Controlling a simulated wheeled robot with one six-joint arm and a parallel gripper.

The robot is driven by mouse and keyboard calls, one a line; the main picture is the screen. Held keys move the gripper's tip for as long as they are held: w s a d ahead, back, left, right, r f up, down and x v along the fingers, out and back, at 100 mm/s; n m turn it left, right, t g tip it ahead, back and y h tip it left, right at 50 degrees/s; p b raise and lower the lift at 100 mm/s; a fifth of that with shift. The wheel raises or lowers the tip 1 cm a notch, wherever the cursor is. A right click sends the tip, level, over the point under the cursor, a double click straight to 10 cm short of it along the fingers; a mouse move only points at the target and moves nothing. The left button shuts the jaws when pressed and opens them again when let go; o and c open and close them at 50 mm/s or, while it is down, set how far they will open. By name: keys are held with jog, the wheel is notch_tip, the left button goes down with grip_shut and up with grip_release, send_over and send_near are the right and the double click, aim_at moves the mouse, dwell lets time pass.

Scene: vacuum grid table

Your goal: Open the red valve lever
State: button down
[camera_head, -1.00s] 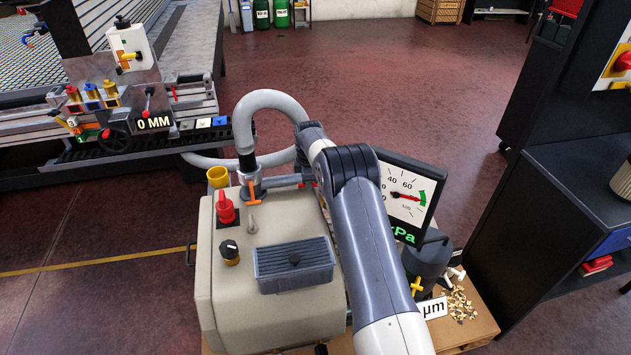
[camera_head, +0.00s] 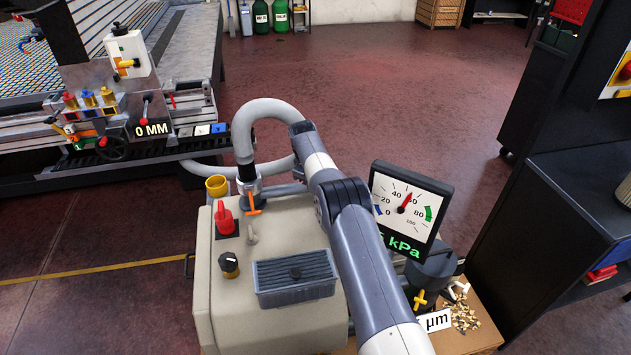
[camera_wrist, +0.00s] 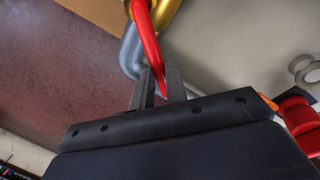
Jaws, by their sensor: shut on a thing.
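The red valve lever (camera_wrist: 148,42) shows in the wrist view as a curved red bar beside a brass-coloured part (camera_wrist: 166,12) and a grey pipe (camera_wrist: 131,48). My gripper (camera_wrist: 157,88) is shut on the lever, with one finger on each side of its lower end. In the head view my arm hides the gripper and the lever, on the far side of the beige pump unit (camera_head: 285,325).
A dial gauge (camera_head: 408,215) stands right of my arm, its needle pointing up. The unit carries a red knob (camera_head: 225,219), an orange-handled fitting (camera_head: 254,203) and a grey vent box (camera_head: 294,277). A grey hose (camera_head: 272,108) arches behind. A dark cabinet (camera_head: 560,200) is at right.

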jog(key=shift+w, duration=0.1)
dwell(0.3)
jog(key=c, duration=1.4)
grip_release()
notch_tip(320, 180, up, 11)
jog(key=s+a, duration=0.1)
jog(key=shift+s+f, duration=0.15)
jog(key=shift+s, duration=0.2)
jog(key=shift+a, duration=0.1)
jog(key=shift+c, duration=0.3)
